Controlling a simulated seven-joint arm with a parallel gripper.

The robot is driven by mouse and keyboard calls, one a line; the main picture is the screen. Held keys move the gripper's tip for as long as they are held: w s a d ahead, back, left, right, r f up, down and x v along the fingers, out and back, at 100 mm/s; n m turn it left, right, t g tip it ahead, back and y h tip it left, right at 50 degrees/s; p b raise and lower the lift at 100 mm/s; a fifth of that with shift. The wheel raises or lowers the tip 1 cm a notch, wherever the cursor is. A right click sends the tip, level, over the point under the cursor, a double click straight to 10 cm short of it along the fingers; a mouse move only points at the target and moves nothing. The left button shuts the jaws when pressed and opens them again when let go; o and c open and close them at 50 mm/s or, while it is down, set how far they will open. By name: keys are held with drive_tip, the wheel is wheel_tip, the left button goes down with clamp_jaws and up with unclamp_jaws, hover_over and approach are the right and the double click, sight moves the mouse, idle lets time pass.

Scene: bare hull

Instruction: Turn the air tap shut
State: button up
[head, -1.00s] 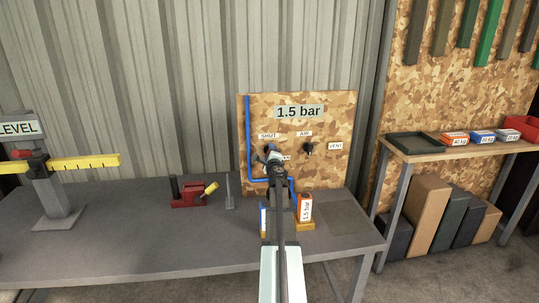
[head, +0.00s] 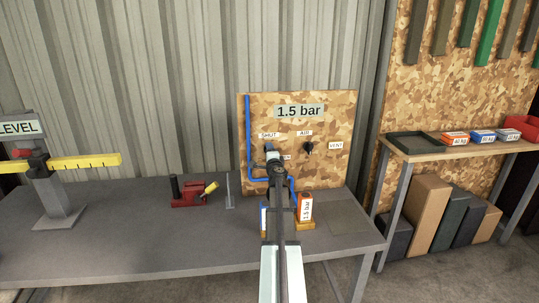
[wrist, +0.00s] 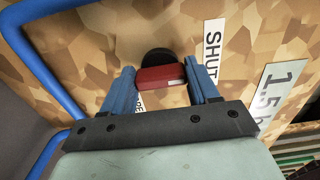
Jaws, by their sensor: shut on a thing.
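The air tap's red handle (wrist: 160,79) sits between the two blue fingers of my gripper (head: 270,148) in the wrist view. Its round black base (wrist: 160,55) shows behind it, against the patterned board. My gripper is shut on the handle. In the head view my gripper and arm hide the tap. The SHUT label (head: 269,135) is just above my gripper, and it shows to the right of the tap in the wrist view (wrist: 213,52). Another label (wrist: 139,101), partly hidden, lies beside the handle.
The board (head: 340,112) carries a 1.5 bar display (head: 299,111), a black knob (head: 308,147) between AIR and VENT labels, and a blue pipe (head: 248,130) left of the tap. An orange-and-white block (head: 305,207) stands close right of my arm. A red tool (head: 188,195) lies left.

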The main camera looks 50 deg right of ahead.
drive_tip(key=shift+d, duration=0.15)
drive_tip(key=o, duration=1.1)
drive_tip(key=shift+c, duration=0.2)
drive_tip(key=v, duration=1.4)
drive_tip(key=shift+w, duration=0.1)
